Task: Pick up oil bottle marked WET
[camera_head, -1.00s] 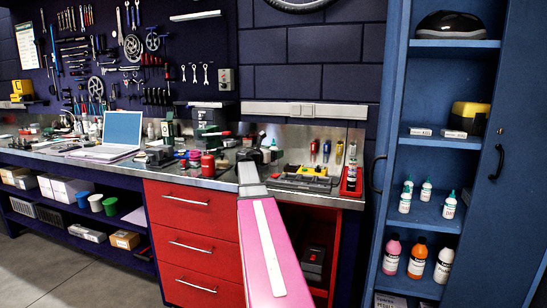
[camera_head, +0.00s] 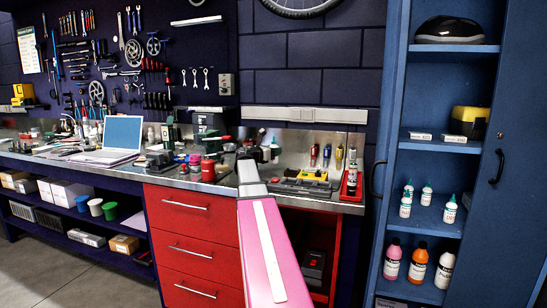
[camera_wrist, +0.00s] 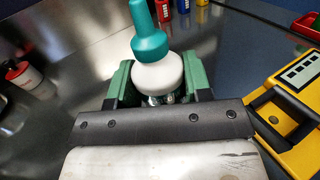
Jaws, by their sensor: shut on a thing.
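A white bottle with a teal nozzle cap (camera_wrist: 160,73) is between the green fingers of my gripper (camera_wrist: 159,88) in the wrist view. The fingers are shut on the bottle's body, below its white shoulder. Its label is hidden, so I cannot read a mark on it. In the head view the bottle shows small as a pale shape with a teal top (camera_head: 274,149), at the far end of my arm over the bench. Several similar teal-capped bottles, one of them at the right (camera_head: 449,212), stand on a cabinet shelf; their marks are too small to read.
A yellow-and-black case (camera_wrist: 290,115) lies close to the right of my gripper in the wrist view. A red can (camera_head: 208,171) stands on the steel bench at left. The blue cabinet (camera_head: 391,150) stands open.

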